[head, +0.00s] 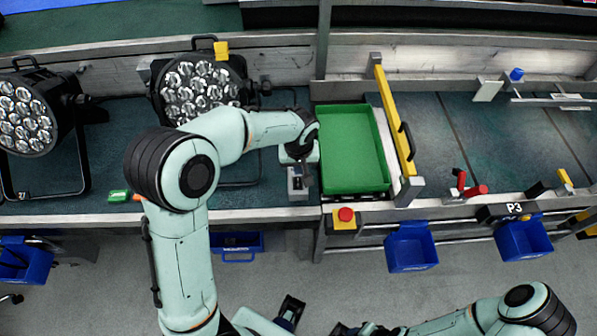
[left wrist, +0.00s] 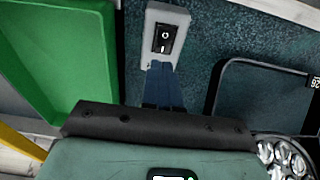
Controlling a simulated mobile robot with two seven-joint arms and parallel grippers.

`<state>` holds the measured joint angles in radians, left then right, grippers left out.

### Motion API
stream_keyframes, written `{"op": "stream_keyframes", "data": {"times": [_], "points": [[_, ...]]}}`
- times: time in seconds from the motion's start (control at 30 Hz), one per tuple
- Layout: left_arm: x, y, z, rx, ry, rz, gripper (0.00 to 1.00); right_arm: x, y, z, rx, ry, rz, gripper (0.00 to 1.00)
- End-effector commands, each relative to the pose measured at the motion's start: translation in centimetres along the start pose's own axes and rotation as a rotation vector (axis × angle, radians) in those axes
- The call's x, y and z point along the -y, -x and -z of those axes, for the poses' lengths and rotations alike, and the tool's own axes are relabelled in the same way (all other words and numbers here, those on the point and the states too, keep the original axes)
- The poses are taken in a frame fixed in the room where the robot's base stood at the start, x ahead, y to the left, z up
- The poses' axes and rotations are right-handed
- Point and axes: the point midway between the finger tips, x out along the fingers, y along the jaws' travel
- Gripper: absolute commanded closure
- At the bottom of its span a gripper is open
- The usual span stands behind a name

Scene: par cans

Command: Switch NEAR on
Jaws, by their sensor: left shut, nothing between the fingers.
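A small grey switch box (head: 297,186) stands on the bench's front part, left of the green tray. In the left wrist view the box (left wrist: 164,55) carries a black rocker (left wrist: 162,38) with a white O mark. Which way the rocker is tipped I cannot tell, and no NEAR label is readable. My left gripper (head: 299,164) is over the box's far end. Its blue fingers (left wrist: 162,72) are together, empty, at the end of the box below the rocker in the wrist view; contact is unclear.
The green tray (head: 350,113) is close right of my left gripper. A par can (head: 201,88) stands behind it to the left, another (head: 27,112) at far left. A yellow bar (head: 394,120) and a red button on a yellow box (head: 345,215) are to the right.

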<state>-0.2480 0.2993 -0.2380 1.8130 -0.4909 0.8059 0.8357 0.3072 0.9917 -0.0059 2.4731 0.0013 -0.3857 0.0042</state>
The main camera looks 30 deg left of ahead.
Motion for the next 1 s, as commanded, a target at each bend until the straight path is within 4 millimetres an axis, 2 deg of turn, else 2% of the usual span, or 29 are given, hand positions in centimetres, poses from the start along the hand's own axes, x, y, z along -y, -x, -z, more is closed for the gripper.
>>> {"op": "stream_keyframes", "data": {"times": [0.1, 0.3, 0.7, 0.87, 1.0], "points": [[0.1, -2.0, 0.0, 0.002, 0.000, 0.003, 1.00, 0.0, -0.1, 0.0, 0.000, 0.000, 0.000, 0.57], [0.0, -3.6, 0.0, 0.000, 0.001, 0.000, 1.00, 0.0, -0.1, 0.0, 0.001, 0.000, 0.000, 0.57], [0.0, -3.9, 0.0, 0.002, 0.001, 0.000, 1.00, 0.0, 0.0, 0.0, 0.000, 0.000, 0.000, 0.57], [0.1, -4.2, 0.4, 0.068, 0.003, 0.006, 1.00, 0.8, 1.8, 0.3, -0.008, 0.003, 0.003, 0.57], [0.0, -4.5, 0.1, 0.068, 0.000, 0.003, 1.00, 0.5, 1.2, 0.2, -0.006, 0.002, 0.002, 0.57]]}}
